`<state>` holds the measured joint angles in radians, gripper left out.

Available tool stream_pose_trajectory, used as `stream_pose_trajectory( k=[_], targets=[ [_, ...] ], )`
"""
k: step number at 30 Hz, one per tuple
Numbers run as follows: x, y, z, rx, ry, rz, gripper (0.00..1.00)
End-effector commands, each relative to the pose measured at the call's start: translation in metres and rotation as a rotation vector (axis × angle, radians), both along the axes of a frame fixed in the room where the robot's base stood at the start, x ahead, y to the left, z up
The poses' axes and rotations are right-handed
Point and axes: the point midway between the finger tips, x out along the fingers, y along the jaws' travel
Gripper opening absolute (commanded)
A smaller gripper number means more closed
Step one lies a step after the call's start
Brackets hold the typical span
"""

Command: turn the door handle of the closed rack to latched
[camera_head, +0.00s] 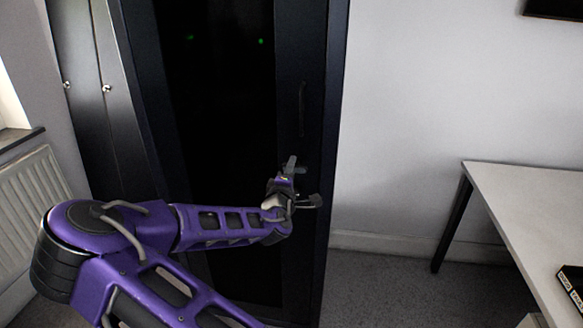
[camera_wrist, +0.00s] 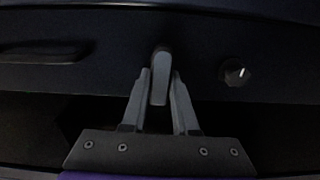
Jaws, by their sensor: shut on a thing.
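The rack (camera_head: 305,55) is a tall, dark cabinet with a black door panel and two small green lights behind it. Its door looks closed. In the wrist view, the grey door handle (camera_wrist: 160,80) is a short lever on the dark door frame, pointing down the picture between my fingers. My gripper (camera_wrist: 160,92) is shut on this lever, with one finger on each side. In the head view my gripper (camera_head: 288,178) is at the right side of the door, and the handle is hard to tell from the fingers there.
A dark bar pull (camera_head: 302,108) is above my gripper on the door. A round black knob (camera_wrist: 235,72) is right of the handle in the wrist view. A white table (camera_head: 530,195) stands at right, a radiator (camera_head: 32,190) at left. Grey floor lies open between rack and table.

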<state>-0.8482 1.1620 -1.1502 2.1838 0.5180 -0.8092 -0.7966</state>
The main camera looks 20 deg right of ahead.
Motion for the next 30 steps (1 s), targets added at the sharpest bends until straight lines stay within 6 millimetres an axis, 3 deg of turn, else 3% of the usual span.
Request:
stream_pose_trajectory(
  k=[19, 20, 24, 30],
  targets=[
    [0.0006, 0.0000, 0.0010, -0.045, 0.027, 0.001, 0.00],
    [0.0006, 0.0000, 0.0010, -0.045, 0.027, 0.001, 0.29],
    [0.0005, 0.0000, 0.0006, -0.043, 0.027, 0.001, 0.55],
    [0.0002, 0.0000, 0.0001, -0.043, 0.028, 0.000, 0.57]
  ],
)
